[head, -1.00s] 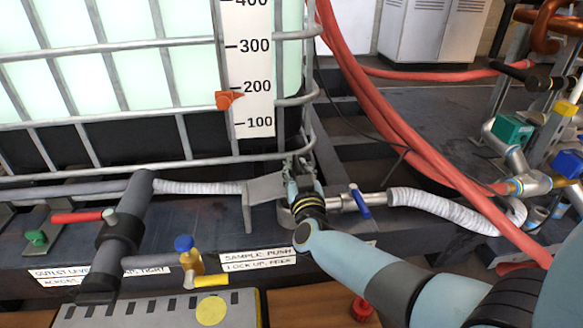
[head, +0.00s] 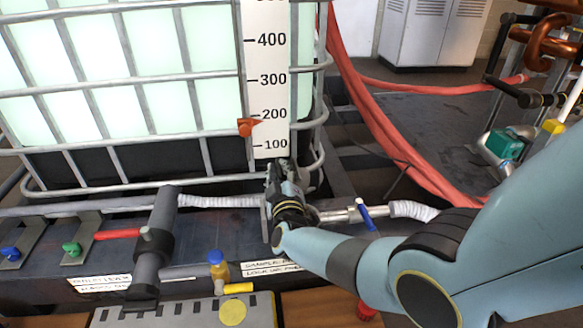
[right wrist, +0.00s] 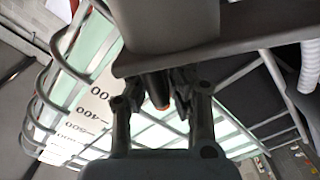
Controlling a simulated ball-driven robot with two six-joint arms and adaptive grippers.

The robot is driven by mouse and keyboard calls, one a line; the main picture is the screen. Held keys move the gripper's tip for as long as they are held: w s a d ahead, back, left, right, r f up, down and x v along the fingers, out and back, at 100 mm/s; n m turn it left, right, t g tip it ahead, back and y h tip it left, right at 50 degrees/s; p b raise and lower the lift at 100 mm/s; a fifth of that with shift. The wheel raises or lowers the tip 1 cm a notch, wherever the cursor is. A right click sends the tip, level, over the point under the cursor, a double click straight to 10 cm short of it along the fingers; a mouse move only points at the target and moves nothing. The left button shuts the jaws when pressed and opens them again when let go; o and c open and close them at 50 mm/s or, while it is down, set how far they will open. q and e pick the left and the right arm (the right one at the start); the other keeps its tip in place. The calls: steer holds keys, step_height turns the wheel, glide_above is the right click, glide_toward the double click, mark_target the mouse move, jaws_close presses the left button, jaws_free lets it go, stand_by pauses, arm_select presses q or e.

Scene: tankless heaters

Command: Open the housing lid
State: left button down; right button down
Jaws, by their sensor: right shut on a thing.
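My right gripper (head: 283,176) stands at the grey metal bracket or housing (head: 265,213) in front of the caged tank, with its fingers pointing up. It is shut on a part there, and the gripper covers most of that part in the head view. In the right wrist view, the fingers (right wrist: 161,88) reach up under a grey plate-like piece (right wrist: 168,25), which may be the housing lid. The gripped edge and any hinge are hidden, so I cannot tell how far the lid is open. My left gripper is not in view.
The caged tank (head: 70,137) with its white scale (head: 269,90) rises behind the gripper. A blue-handled valve (head: 362,207) and ribbed hose (head: 412,210) lie to its right. A grey pipe fitting (head: 152,250) and blue-capped tap (head: 217,262) stand to its left.

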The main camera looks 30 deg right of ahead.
steer(key=shift+w+a+n, duration=0.2)
steer(key=shift+a+n, duration=0.2)
steer(key=shift+a, duration=0.1)
steer(key=shift+w+a+n, duration=0.15)
steer(key=shift+a+n, duration=0.25)
steer(key=shift+a, duration=0.05)
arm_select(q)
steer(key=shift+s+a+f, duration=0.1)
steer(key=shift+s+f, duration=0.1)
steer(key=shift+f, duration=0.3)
arm_select(e)
steer(key=shift+w+a+n, duration=0.35)
steer(key=shift+a, duration=0.35)
steer(key=shift+w+a+n, duration=0.3)
steer(key=shift+a+n, duration=0.05)
steer(key=shift+a, duration=0.35)
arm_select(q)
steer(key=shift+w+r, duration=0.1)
arm_select(e)
steer(key=c, duration=1.3)
jaws_free()
steer(key=shift+r, duration=0.15)
